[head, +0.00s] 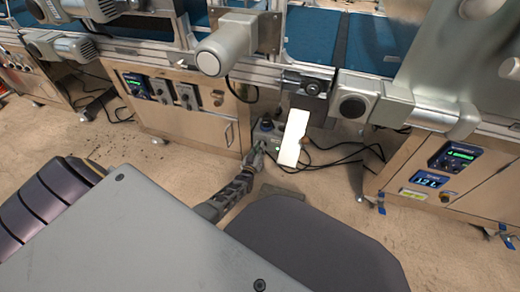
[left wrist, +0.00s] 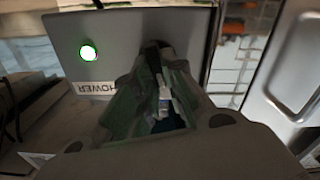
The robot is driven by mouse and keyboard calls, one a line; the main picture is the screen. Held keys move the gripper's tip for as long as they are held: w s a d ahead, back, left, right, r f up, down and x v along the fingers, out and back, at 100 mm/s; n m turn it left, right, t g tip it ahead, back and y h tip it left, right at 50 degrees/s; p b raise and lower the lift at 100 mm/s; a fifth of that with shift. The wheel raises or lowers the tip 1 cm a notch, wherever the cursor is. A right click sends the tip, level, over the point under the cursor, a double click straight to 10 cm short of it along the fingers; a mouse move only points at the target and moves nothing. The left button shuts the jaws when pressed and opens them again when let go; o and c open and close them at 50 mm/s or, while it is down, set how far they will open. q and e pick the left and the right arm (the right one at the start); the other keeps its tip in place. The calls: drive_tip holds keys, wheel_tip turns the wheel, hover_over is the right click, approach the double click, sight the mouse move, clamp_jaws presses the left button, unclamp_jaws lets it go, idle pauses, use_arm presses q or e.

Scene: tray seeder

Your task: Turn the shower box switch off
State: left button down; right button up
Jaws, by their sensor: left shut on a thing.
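The shower box (left wrist: 130,45) is a grey box filling the upper part of the left wrist view. It has a lit green lamp (left wrist: 88,53) and a white label (left wrist: 95,87) reading "HOWER", its first letter cut off. A dark switch knob (left wrist: 158,46) sits right of the lamp. My left gripper (left wrist: 157,65) has its fingertips closed at this knob, which they largely hide, so its exact angle is unclear. In the head view my left gripper (head: 256,154) reaches down to the small box low between the cabinets. My right gripper is not in view.
A wooden cabinet (head: 190,123) with controllers stands left of the box, and another cabinet (head: 465,175) with displays stands right. Black cables (head: 340,160) run on the floor beside a white panel (head: 293,138). Conveyor frames and motors hang above.

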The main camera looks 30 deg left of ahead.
use_arm(q)
drive_tip(key=n, duration=0.3)
drive_tip(key=n+b, duration=0.1)
drive_tip(key=n, duration=0.2)
drive_tip(key=n+b, duration=0.1)
drive_tip(key=n, duration=0.1)
drive_tip(key=shift+s+a+f+n, duration=0.1)
drive_tip(key=shift+a+f+n, duration=0.2)
drive_tip(key=shift+a+n, duration=0.1)
drive_tip(key=c, duration=1.5)
unclamp_jaws()
drive_tip(key=shift+s+d, duration=0.1)
drive_tip(key=shift+s, duration=0.05)
